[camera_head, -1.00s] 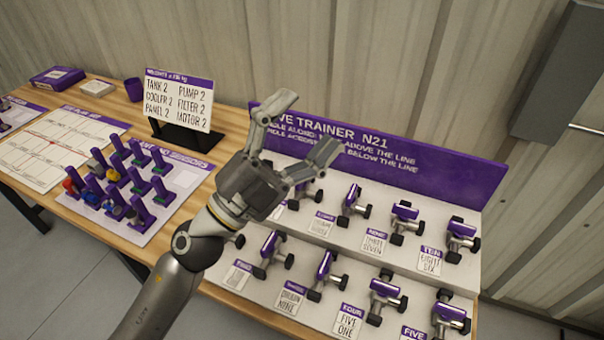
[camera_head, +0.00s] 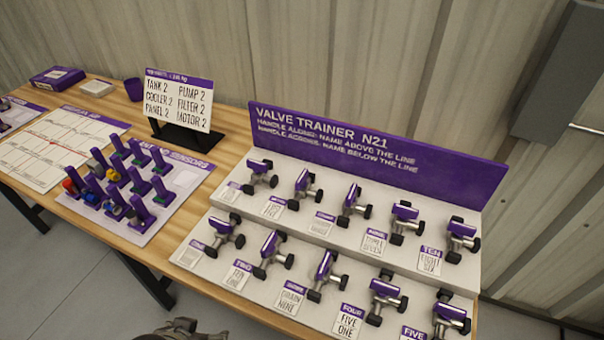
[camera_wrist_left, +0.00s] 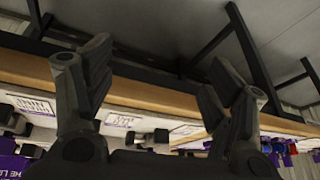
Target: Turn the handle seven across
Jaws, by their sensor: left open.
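The valve trainer (camera_head: 225,222) is a white two-step stand with a purple back board and two rows of small valves with purple handles. By its place in the back row, second from left, the seven valve (camera_head: 302,188) has its purple handle pointing roughly toward the back board; its label (camera_head: 272,207) is too small to read surely. No gripper touches it. My left gripper (camera_wrist_left: 158,65) is open and empty in the left wrist view, with the table edge beyond its fingers. In the head view only a grey piece of my left arm shows at the bottom edge. My right gripper is out of view.
Neighbouring valves stand close on both sides, six (camera_head: 262,172) and eight (camera_head: 354,203). A sign on a black stand (camera_head: 180,137), a board of purple holders (camera_head: 150,228) and a printed sheet (camera_head: 50,150) lie left. Space above the trainer is clear.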

